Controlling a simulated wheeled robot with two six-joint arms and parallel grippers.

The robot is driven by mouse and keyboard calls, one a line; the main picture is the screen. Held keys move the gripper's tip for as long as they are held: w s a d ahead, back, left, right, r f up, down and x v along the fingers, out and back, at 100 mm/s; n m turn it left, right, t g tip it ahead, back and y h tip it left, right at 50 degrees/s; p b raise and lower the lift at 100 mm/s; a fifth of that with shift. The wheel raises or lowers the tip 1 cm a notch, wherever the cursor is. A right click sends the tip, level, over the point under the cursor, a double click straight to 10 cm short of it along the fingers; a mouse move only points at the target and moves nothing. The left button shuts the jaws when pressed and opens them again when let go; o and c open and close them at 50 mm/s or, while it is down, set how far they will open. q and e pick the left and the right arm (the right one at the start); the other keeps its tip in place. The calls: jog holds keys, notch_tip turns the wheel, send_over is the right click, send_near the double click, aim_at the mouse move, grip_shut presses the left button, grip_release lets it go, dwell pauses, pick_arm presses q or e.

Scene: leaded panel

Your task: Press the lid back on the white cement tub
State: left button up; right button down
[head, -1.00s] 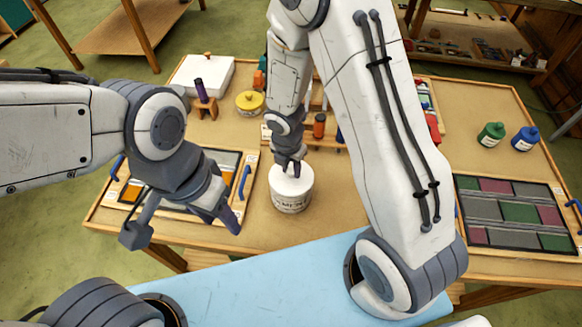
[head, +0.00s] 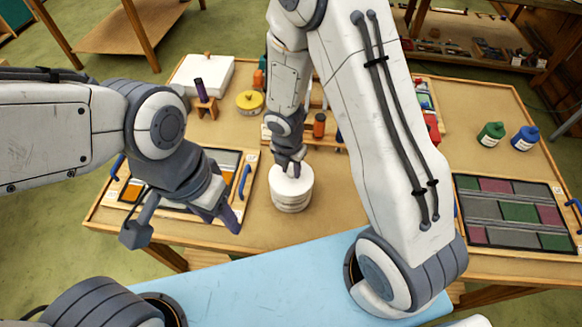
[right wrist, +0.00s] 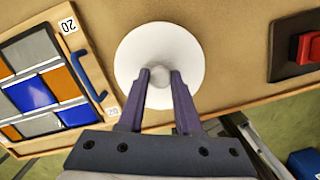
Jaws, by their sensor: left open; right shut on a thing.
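The white cement tub (head: 292,200) stands upright on the wooden bench, near its front edge. Its white lid (head: 280,179) lies over the top of the tub; I cannot tell how tightly it is seated. In the right wrist view the lid (right wrist: 185,50) is a round white disc with a small knob (right wrist: 157,101) between the fingers. My right gripper (head: 290,171) comes down from above and is shut on the knob; it also shows in the right wrist view (right wrist: 159,76). My left gripper (head: 228,217) is open and empty, left of the tub, over the edge of a panel.
A framed panel (head: 249,163) with blue handles lies left of the tub, another panel (head: 512,212) far right. A yellow-lidded pot (head: 250,102), a white box (head: 203,74) and a rack stand behind.

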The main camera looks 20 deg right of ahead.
jog(key=c, duration=0.5)
grip_release()
jog(key=shift+f+b, duration=0.75)
jog(key=shift+f, duration=0.1)
dwell(0.6)
jog(key=shift+r+p, duration=0.2)
jog(key=shift+p, duration=0.1)
dwell(0.7)
jog(key=o, duration=0.5)
jog(key=shift+r, duration=0.1)
